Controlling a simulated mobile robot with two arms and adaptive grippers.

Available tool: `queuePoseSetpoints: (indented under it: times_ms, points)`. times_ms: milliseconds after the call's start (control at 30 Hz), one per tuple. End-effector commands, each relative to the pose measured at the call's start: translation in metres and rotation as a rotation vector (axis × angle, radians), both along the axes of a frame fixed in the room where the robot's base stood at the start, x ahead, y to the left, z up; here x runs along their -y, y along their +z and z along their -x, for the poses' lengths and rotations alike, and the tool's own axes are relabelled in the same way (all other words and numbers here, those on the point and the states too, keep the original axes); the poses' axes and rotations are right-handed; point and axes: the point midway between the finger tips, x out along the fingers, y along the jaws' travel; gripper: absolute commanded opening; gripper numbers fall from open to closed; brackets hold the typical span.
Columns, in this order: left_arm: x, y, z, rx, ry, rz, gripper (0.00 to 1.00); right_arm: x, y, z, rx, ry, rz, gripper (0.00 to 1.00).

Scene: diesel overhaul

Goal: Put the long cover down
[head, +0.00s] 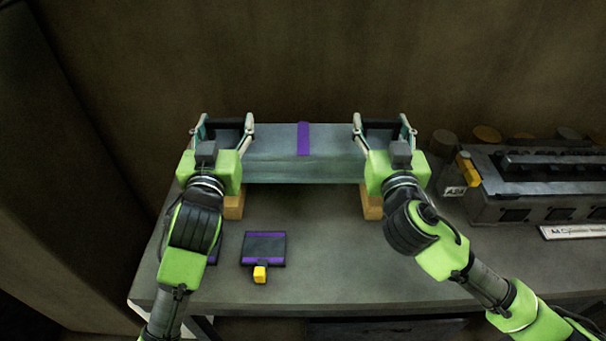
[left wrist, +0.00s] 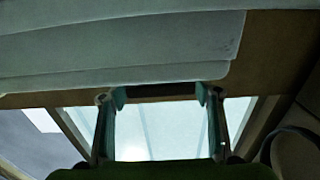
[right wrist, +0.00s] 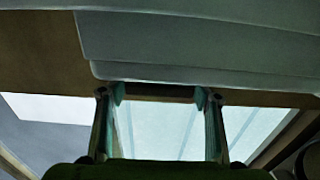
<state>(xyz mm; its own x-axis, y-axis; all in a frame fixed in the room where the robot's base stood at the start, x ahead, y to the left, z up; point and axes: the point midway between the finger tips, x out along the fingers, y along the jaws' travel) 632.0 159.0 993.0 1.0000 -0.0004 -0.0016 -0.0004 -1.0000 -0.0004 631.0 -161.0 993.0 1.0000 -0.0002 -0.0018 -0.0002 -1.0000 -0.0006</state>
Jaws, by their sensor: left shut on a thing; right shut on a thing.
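The long cover (head: 275,160) is a grey-blue box with a purple band across its middle, lying level from left to right in the head view. A dark handle stands at each end. My left gripper (head: 224,125) is shut on the left handle and my right gripper (head: 382,125) is shut on the right handle. The wrist views show each handle between the fingers, with the cover's side above, in the left (left wrist: 120,50) and the right (right wrist: 190,45). Wooden blocks (head: 234,206) (head: 372,206) show below the cover's ends; I cannot tell whether it touches them.
A dark pad with purple stripes (head: 264,242) and a yellow tag (head: 260,275) lie on the workbench (head: 320,265). Another purple-edged pad is mostly behind my left arm. An engine block (head: 540,185) with a yellow part (head: 469,172) stands to the right. The bench middle is clear.

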Motion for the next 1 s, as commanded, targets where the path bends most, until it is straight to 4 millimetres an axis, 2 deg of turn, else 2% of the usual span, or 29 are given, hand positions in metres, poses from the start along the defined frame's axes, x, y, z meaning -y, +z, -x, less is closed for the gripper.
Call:
queuePoseSetpoints:
  times_ms: [67,367,1000]
  points:
    - [-0.002,0.004,0.000,0.008,0.005,-0.001,0.02,0.003,0.004,-0.001,0.007,-0.006,0.001,0.02]
    - [-0.002,-0.003,0.000,0.008,0.005,-0.001,0.02,0.002,-0.003,-0.001,0.007,-0.006,0.001,0.02]
    - [-0.003,-0.035,0.000,0.008,0.005,-0.001,0.02,0.003,-0.036,-0.001,0.007,-0.006,0.001,0.02]
